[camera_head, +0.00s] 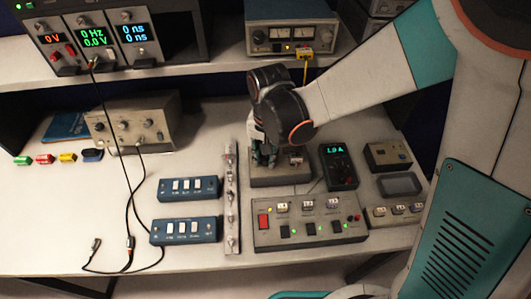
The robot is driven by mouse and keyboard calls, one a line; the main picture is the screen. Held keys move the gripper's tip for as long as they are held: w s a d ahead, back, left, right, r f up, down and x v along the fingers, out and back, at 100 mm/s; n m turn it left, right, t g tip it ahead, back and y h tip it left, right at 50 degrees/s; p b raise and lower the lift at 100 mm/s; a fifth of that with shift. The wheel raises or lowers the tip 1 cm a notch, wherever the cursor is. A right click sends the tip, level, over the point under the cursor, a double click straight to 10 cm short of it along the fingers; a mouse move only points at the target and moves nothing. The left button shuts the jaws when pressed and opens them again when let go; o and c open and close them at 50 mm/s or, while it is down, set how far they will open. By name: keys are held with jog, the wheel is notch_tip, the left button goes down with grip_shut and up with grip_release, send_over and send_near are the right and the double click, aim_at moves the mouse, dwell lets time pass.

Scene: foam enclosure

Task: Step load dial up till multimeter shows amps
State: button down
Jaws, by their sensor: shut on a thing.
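My gripper (265,160) points down at a low grey box (284,177) just left of the multimeter. It is shut on what looks like the load dial on the left part of that box. The fingers and wrist hide the dial, so its setting cannot be read.
A grey panel (310,222) with several switches stands in front. Left are a metal strip (231,205), two blue switch boxes (187,188) and loose cables (128,240). Small modules (388,155) stand right of the multimeter. Bench space at the front left is mostly clear.

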dwell(0.4)
jog(key=c, duration=1.3)
grip_release()
jog(key=shift+c, duration=0.2)
